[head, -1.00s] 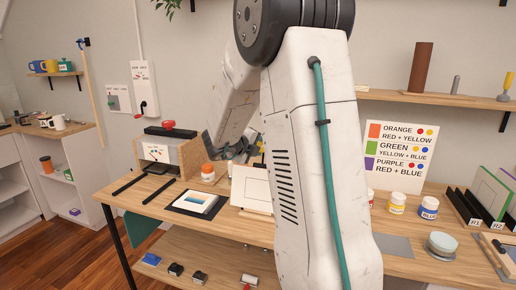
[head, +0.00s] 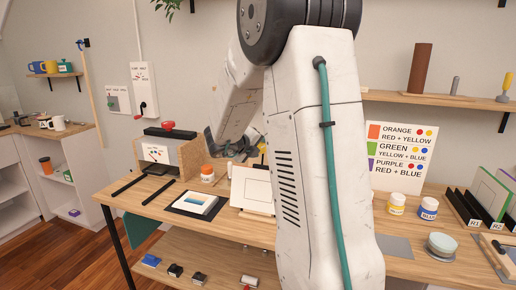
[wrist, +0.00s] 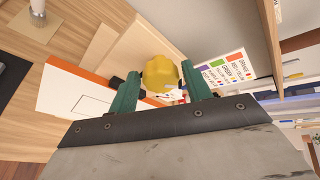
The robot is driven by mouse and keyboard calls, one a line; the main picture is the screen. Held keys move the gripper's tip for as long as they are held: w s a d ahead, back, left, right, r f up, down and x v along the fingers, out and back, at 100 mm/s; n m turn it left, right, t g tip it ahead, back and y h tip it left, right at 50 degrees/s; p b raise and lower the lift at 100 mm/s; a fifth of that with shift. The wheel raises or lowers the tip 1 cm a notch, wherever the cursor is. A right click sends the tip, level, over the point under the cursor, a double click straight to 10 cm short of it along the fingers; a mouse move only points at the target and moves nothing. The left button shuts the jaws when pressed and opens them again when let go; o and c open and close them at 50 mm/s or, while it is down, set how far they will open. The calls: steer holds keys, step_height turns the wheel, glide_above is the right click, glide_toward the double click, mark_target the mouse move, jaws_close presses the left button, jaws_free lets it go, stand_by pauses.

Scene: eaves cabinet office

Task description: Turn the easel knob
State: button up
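The easel (head: 254,210) stands on the workbench with a white framed canvas (head: 250,187) on it, partly behind my arm. In the wrist view the canvas (wrist: 75,97), with an orange edge, lies left of a wooden easel part (wrist: 140,40). A yellow knob (wrist: 160,74) shows between the green fingers of my gripper (wrist: 160,80). The fingers are apart, one on each side of the knob; whether either touches it I cannot tell. In the head view my gripper (head: 228,145) is behind the easel and partly hidden by my arm, and the knob does not show.
An orange-capped jar (head: 207,174) and a wooden box (head: 172,153) with a red knob stand left of the easel. A colour chart (head: 398,157), paint jars (head: 397,203) and a rack (head: 470,207) are at the right. A shelf (head: 455,98) runs above.

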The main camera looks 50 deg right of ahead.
steer(key=shift+o, duration=0.5)
steer(key=w+v, duration=0.1)
steer(key=v, duration=0.6)
steer(key=shift+s+a+r, duration=0.15)
steer(key=shift+s+a, duration=0.25)
steer(key=shift+s, duration=0.1)
